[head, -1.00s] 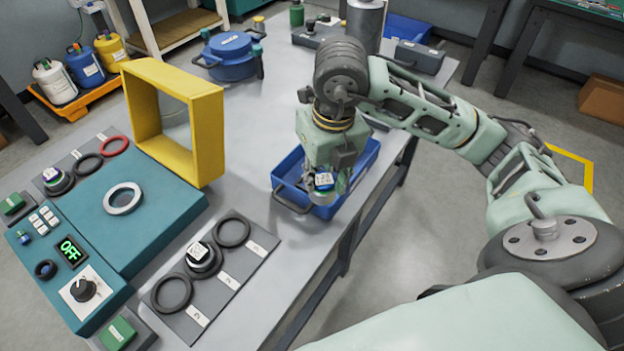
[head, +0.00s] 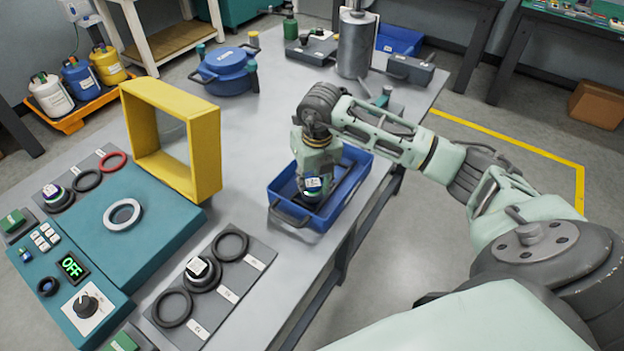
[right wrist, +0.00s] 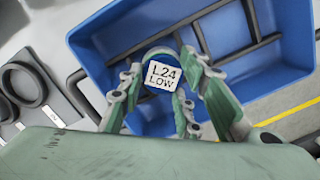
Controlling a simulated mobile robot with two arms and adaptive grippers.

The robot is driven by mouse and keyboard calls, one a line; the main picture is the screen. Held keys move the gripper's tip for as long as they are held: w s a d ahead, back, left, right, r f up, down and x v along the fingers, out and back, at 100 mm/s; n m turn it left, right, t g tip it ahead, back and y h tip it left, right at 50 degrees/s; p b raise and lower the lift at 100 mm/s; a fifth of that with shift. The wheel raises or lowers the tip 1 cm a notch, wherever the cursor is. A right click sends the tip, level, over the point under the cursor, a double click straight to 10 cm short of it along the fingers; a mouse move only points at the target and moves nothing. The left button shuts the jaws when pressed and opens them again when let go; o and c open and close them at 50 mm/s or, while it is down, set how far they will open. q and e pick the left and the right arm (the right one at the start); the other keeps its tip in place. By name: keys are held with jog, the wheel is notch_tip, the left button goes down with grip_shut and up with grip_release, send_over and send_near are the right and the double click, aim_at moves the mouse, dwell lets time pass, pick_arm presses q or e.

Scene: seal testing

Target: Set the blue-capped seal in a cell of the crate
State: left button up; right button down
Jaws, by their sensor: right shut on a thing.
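My right gripper (head: 312,192) is shut on the blue-capped seal (head: 313,183), which has a white label on top. In the right wrist view the label on the seal (right wrist: 163,74) reads "L24 LOW", and the green fingers (right wrist: 160,90) stand on both sides of it. The blue crate (head: 345,204) has dark dividers, seen in the right wrist view (right wrist: 88,48). The seal is over the near part of the crate. I cannot tell how far its lower end is from the cell floor. My left gripper is not in view.
A grey mat (head: 250,263) with black rings and a labelled black part lies left of the crate. Further left stand a yellow frame (head: 206,150) and a teal tester (head: 165,225) showing "OFF". A grey cylinder (head: 356,45) and blue pot (head: 225,68) stand behind.

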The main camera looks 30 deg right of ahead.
aim_at(315, 189)
jog(key=shift+f, duration=0.45)
jog(key=c, duration=1.2)
grip_release()
jog(key=r, duration=0.4)
jog(key=s+r+b, duration=0.1)
jog(key=r, duration=0.3)
jog(key=r+b, duration=0.1)
jog(key=r, duration=0.3)
jog(key=shift+s, duration=0.25)
jog(key=shift+f, duration=0.1)
